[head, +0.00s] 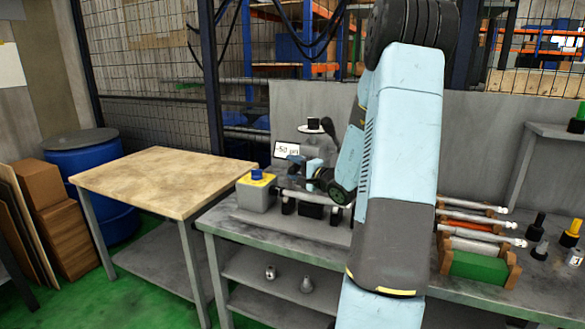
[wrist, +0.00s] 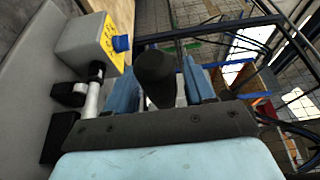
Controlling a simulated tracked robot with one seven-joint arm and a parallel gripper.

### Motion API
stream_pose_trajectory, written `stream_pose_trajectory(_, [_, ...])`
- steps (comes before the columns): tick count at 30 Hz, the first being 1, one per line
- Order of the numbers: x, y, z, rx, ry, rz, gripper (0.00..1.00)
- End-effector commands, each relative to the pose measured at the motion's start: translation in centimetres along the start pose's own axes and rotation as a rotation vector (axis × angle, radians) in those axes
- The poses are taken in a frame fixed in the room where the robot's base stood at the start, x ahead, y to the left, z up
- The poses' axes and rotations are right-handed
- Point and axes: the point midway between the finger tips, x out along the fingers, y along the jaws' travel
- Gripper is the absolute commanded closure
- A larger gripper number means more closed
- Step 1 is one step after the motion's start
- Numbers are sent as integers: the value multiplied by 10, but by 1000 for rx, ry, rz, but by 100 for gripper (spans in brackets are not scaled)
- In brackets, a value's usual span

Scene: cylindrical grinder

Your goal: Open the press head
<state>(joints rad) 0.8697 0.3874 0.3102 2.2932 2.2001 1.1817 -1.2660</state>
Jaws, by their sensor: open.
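A grey fixture (head: 325,229) stands on the bench, with a horizontal light cylinder (head: 310,197) across it. A small display (head: 286,150) reading about -50 µm stands behind. I cannot tell for certain which part is the press head. My gripper (head: 304,168) is above the cylinder, partly hidden by my forearm. In the wrist view its two blue fingers (wrist: 162,68) are apart. A dark rounded knob (wrist: 154,72) shows in the gap between them; contact with either finger is not clear. The cylinder also shows left of the gripper in the wrist view (wrist: 92,100).
A grey box with a blue button on yellow (head: 257,188) sits left of the fixture. A rack of rods (head: 478,243) and several small bottles stand on the right. The wooden table (head: 165,180) at left is clear. A blue barrel (head: 85,165) stands behind it.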

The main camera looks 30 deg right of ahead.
Motion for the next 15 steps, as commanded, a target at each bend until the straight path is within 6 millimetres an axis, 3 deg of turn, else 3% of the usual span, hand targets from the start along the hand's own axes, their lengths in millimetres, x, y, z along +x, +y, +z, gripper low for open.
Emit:
stream_pose_trajectory(13, [10,0,0,1,2,0,47])
stream_pose_trajectory(15, [10,0,0,1,2,0,51])
